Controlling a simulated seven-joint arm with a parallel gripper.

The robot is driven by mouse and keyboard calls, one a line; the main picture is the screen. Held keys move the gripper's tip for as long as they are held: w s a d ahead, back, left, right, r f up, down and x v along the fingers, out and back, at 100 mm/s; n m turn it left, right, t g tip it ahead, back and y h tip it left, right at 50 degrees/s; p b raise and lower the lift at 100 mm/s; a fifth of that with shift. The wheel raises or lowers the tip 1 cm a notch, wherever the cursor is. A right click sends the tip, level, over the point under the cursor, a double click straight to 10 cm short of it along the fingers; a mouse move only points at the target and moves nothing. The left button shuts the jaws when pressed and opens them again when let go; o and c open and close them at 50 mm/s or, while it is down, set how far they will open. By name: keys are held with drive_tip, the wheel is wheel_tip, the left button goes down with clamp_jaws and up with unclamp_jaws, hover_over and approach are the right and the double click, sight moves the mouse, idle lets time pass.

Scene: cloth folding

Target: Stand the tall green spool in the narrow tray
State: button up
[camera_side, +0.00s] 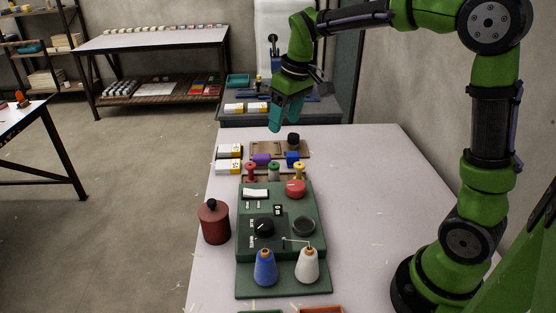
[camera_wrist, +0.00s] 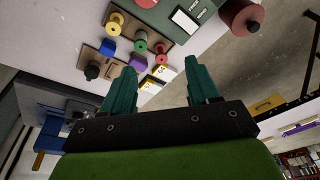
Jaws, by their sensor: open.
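The green spool (camera_side: 273,167) stands between a red spool (camera_side: 251,170) and a yellow spool (camera_side: 299,170) on a brown wooden strip behind the green panel. It also shows in the wrist view (camera_wrist: 141,42). A brown wooden tray (camera_side: 265,148) lies behind the spools; I cannot tell whether it is the narrow tray. My gripper (camera_side: 275,128) is above the far end of the table, beyond the spools. In the wrist view my gripper (camera_wrist: 160,66) has its teal fingers apart with nothing between them.
A dark canister (camera_side: 215,224) stands left of the green panel (camera_side: 244,245), with blue (camera_side: 264,268) and white (camera_side: 307,266) cones at the front. The table's right side (camera_side: 370,190) is clear.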

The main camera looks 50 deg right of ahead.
drive_tip(key=s+a+m+t, duration=0.2)
drive_tip(key=s+a, duration=0.1)
drive_tip(key=s, duration=0.6)
drive_tip(key=s+a+r+m+t+y, duration=0.1)
drive_tip(key=s+a+m+t, duration=0.1)
drive_tip(key=s, duration=0.7)
drive_tip(key=shift+s+a+t+y, duration=0.3)
drive_tip(key=shift+a+t, duration=0.1)
drive_tip(key=shift+a, duration=0.2)
